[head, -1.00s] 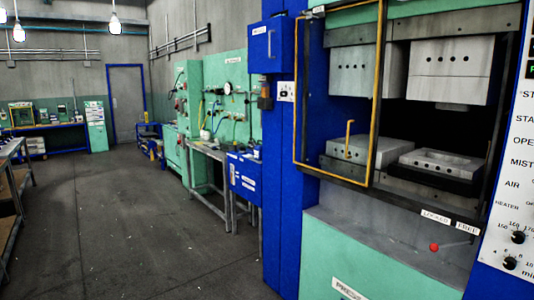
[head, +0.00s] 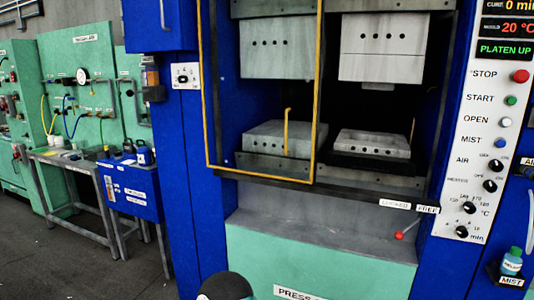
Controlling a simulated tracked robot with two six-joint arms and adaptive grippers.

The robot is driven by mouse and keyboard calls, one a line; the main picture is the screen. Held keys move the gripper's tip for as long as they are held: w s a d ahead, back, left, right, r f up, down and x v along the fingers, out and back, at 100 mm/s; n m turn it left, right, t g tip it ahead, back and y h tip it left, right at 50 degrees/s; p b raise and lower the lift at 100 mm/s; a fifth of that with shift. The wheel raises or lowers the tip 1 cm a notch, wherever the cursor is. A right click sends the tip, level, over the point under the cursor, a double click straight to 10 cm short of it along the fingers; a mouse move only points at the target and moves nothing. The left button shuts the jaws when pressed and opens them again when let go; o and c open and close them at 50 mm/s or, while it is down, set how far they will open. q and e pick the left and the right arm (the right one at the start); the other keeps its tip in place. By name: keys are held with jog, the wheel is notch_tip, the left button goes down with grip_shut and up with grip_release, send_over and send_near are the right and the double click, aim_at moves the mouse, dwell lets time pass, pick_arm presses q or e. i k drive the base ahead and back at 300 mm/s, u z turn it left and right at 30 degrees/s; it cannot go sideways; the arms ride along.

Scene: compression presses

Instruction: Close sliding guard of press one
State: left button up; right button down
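The press (head: 320,245) fills the middle of the head view, with a pale green lower front. Its sliding guard, a yellow-edged frame (head: 316,90), stands across the left part of the opening. The right part of the opening is uncovered. A short upright yellow handle (head: 286,130) shows within the guard's outline near its right side. A lever with a red knob (head: 399,236) sits below the opening, under the LOCKED label (head: 394,203); the FREE label (head: 427,209) is to its right. Neither of my grippers can be made out.
Grey upper blocks (head: 384,45) hang apart from lower blocks (head: 372,145). A white control panel (head: 480,130) stands at right; its display (head: 505,49) reads PLATEN UP. A bottle (head: 512,262) is at lower right. A bench (head: 70,165) stands left, with open floor (head: 60,245) before it.

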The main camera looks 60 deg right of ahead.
aim_at(286, 152)
jog(key=z, duration=0.55)
jog(key=i, duration=1.15)
jog(key=z, duration=0.85)
jog(key=k, duration=0.65)
jog(key=z, duration=0.2)
jog(key=i, duration=0.75)
jog(key=u, duration=0.15)
